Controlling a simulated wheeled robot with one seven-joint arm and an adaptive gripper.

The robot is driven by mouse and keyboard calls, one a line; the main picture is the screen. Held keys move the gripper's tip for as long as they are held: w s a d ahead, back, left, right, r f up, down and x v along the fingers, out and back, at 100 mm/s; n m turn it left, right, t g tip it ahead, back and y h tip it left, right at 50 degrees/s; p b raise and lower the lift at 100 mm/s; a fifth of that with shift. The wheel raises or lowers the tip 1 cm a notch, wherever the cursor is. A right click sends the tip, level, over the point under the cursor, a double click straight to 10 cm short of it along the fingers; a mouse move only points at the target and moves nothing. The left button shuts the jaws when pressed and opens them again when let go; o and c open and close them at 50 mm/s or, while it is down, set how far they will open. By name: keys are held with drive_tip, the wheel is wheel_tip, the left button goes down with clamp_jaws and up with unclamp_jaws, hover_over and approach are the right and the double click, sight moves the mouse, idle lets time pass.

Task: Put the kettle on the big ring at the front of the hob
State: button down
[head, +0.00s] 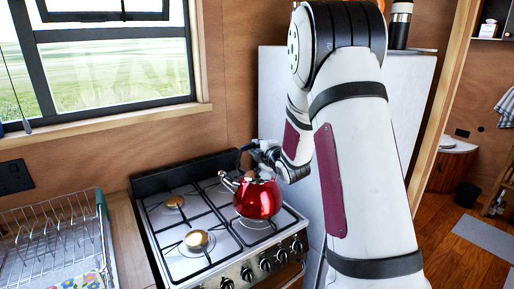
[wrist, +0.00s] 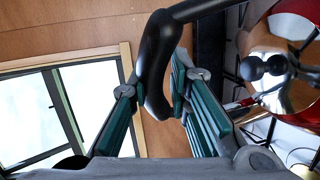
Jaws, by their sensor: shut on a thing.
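The red kettle (head: 258,198) is upright over the front right part of the hob (head: 165,222). It hides most of the ring beneath it, and I cannot tell whether its base touches the grate. My gripper (head: 263,154) is at the kettle's handle, above and behind the body. In the wrist view, the black handle (wrist: 155,60) passes between the green-padded fingers of my gripper (wrist: 165,88), which is shut on it. The kettle's shiny lid and body (wrist: 262,48) show at the right. The front left ring (head: 197,238) and the smaller-looking back left ring (head: 173,201) are bare.
A wire dish rack (head: 55,240) stands left of the hob on the counter (head: 127,235). Control knobs (head: 265,265) line the hob's front edge. A tall white cabinet (head: 275,100) stands right of the hob, behind my arm. A window (head: 105,65) is above the rack.

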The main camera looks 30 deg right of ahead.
drive_tip(key=shift+w+f+b, duration=0.1)
drive_tip(key=shift+f+b, duration=0.2)
drive_tip(key=shift+b, duration=0.05)
idle(0.6)
drive_tip(key=c, duration=1.4)
unclamp_jaws()
drive_tip(key=shift+f, duration=0.35)
drive_tip(key=v, duration=1.2)
drive_tip(key=shift+r, duration=0.25)
